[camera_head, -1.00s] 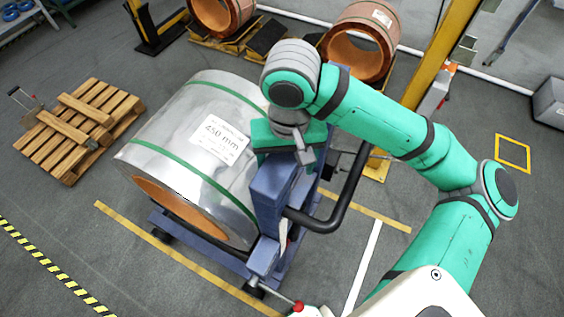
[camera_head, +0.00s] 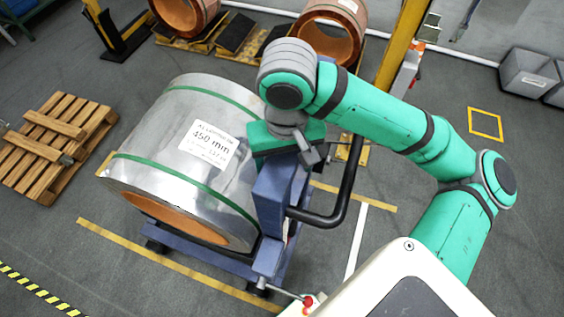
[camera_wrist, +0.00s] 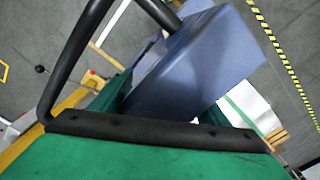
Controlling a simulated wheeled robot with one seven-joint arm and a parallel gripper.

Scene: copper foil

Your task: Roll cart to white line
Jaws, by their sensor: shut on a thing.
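The blue cart (camera_head: 200,246) carries a large silver-wrapped coil (camera_head: 150,135) with green straps and a white "450 mm" label. A black bent handle (camera_head: 343,190) sticks out from its blue upright. The white line (camera_head: 356,243) lies on the floor just right of the cart, with a gap of floor between. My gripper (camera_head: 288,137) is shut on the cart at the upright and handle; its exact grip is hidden. In the wrist view, the blue upright (camera_wrist: 195,65) and black handle (camera_wrist: 70,60) show close beyond my green gripper.
Yellow floor lines (camera_head: 150,255) run on both sides under the cart. A wooden pallet (camera_head: 55,148) lies at left. Copper coils (camera_head: 333,30) on pallets stand at the back, near a yellow post (camera_head: 405,50). Grey bins (camera_head: 528,72) stand at far right. Floor at right is clear.

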